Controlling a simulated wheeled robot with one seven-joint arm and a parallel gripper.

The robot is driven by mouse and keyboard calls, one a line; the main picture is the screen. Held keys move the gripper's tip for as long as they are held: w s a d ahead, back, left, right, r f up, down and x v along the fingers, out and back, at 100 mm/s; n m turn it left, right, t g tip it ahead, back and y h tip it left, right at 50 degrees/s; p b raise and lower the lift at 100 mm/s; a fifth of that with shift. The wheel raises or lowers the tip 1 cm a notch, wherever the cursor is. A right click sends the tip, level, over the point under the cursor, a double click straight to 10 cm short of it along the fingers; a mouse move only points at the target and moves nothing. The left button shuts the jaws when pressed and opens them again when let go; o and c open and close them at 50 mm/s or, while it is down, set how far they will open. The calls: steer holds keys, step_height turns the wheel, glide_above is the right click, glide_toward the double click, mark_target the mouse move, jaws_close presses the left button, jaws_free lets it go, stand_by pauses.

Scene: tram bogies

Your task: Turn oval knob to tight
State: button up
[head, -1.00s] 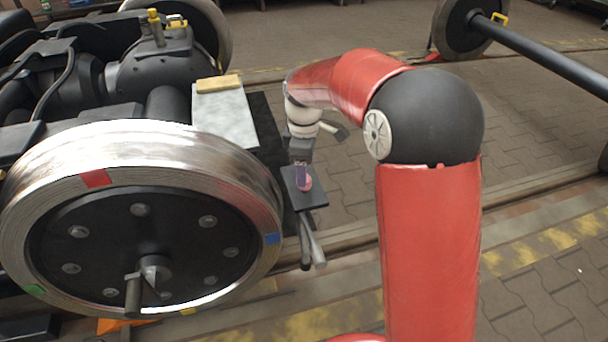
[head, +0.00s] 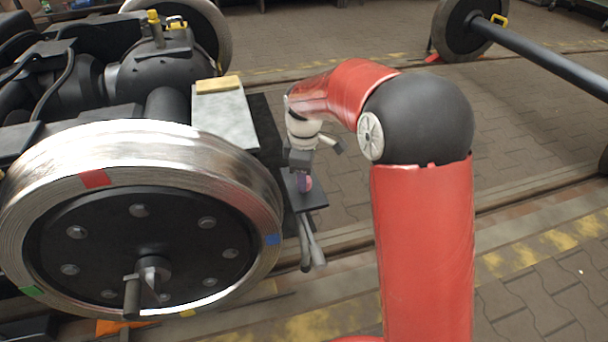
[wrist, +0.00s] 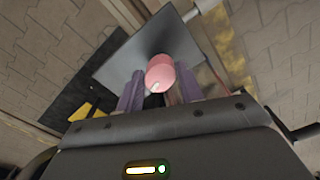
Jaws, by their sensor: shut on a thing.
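The fingers hide part of the knob, and I see no tight marking.
A large steel wheel (head: 140,235) with red, blue and green marks stands at left. A grey block (head: 226,115) with a yellow bar (head: 219,85) on top is behind the knob. Paved floor (head: 535,170) lies open at right.

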steer(key=shift+m, duration=0.7)
steer(key=o, duration=1)
step_height(320, 180, up, 8)
steer(key=shift+f+p, duration=0.1)
steer(key=shift+p, duration=0.9)
